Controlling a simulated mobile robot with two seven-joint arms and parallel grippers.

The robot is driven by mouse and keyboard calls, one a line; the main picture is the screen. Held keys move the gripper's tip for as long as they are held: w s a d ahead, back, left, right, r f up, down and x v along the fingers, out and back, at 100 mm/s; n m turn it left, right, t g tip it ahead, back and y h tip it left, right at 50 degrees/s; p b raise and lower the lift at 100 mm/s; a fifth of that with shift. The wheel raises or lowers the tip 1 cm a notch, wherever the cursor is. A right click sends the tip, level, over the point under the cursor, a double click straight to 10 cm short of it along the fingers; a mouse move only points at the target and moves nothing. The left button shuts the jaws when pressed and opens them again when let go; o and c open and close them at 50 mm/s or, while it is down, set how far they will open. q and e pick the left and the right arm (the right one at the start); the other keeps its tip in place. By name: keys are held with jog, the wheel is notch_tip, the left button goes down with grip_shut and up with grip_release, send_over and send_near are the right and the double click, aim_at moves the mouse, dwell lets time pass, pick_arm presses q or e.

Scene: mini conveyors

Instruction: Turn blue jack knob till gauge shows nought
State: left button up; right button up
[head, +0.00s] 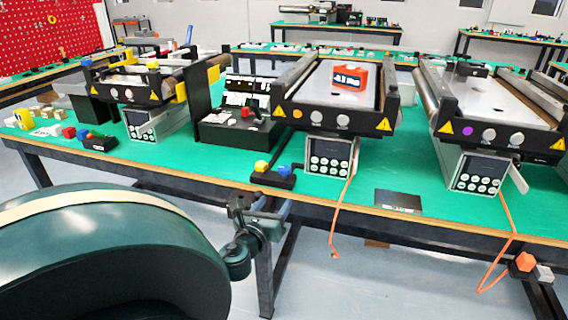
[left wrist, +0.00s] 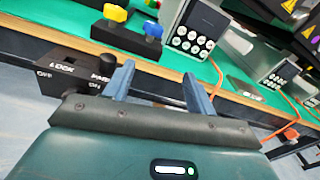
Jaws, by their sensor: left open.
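The blue jack knob (head: 285,170) sits on a low black base beside a yellow knob (head: 261,166), near the table's front edge. In the left wrist view the blue knob (left wrist: 153,30) is beyond the fingertips, with the yellow knob (left wrist: 115,13) to its left. An orange gauge (head: 347,78) with a dark display lies on the middle conveyor; its digits are too small to read surely. My left gripper (head: 262,210) is at the table's front edge, nearer than the knob and apart from it. In the left wrist view the gripper (left wrist: 160,86) is open and empty.
The middle conveyor's control panel (head: 329,158) stands right of the knobs. A black box marked LOCK (left wrist: 75,73) is close to the left finger. Orange cables (head: 342,208) hang over the table edge. The green table (head: 215,165) left of the knobs is fairly clear.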

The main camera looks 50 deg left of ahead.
aim_at(286, 173)
pick_arm(q)
jog(key=shift+m+y, duration=0.4)
jog(key=shift+m, duration=0.4)
jog(key=x, duration=0.4)
jog(key=a+r+x, duration=0.1)
jog(key=x, duration=0.4)
jog(key=r+x, duration=0.1)
jog(key=x, duration=0.4)
jog(key=shift+s+a+b, duration=0.2)
jog(key=shift+a+b, duration=0.05)
jog(key=shift+b, duration=0.15)
jog(key=c, duration=1)
jog(key=shift+y, duration=0.3)
jog(key=n+g+y+p, duration=0.1)
jog(key=n+g+y, duration=0.1)
jog(key=y, duration=0.1)
jog(key=shift+d+n, duration=0.1)
jog(key=shift+n, duration=0.3)
jog(key=shift+n+g+y, duration=1.6)
jog(key=shift+n+g, duration=0.1)
jog(key=shift+g, duration=0.6)
jog(key=shift+f, duration=0.1)
